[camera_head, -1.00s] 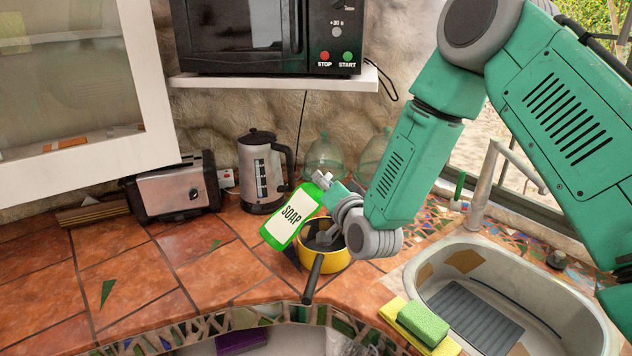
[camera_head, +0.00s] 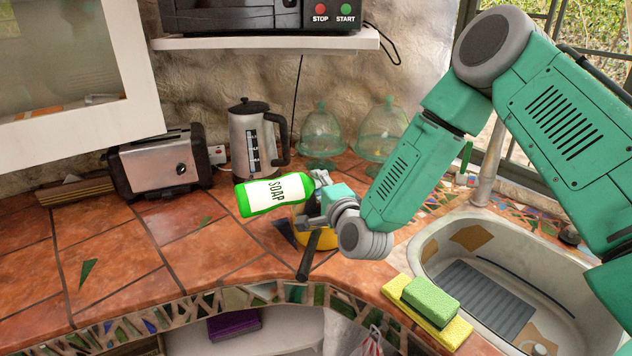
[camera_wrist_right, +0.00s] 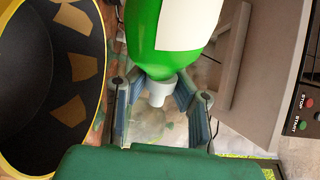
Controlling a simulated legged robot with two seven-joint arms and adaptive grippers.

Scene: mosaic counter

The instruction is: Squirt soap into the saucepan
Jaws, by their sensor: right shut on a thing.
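The green soap bottle (camera_head: 258,198) with a white label lies nearly level in the air in the head view, its cap end to the right. My right gripper (camera_head: 318,203) is shut on it near the neck. In the right wrist view the bottle (camera_wrist_right: 143,40) shows its white nozzle between the fingers. The yellow saucepan (camera_head: 287,232) stands on the counter below, mostly hidden by the bottle and gripper; its dark handle points to the front. In the right wrist view the saucepan (camera_wrist_right: 45,75) shows a dark inside with tan patches. My left gripper is not in view.
A kettle (camera_head: 252,145) and toaster (camera_head: 158,172) stand behind to the left. Glass domes (camera_head: 320,135) stand at the back. A sink (camera_head: 440,225) and stacked sponges (camera_head: 430,300) are to the right. The tiled counter at left is mostly clear.

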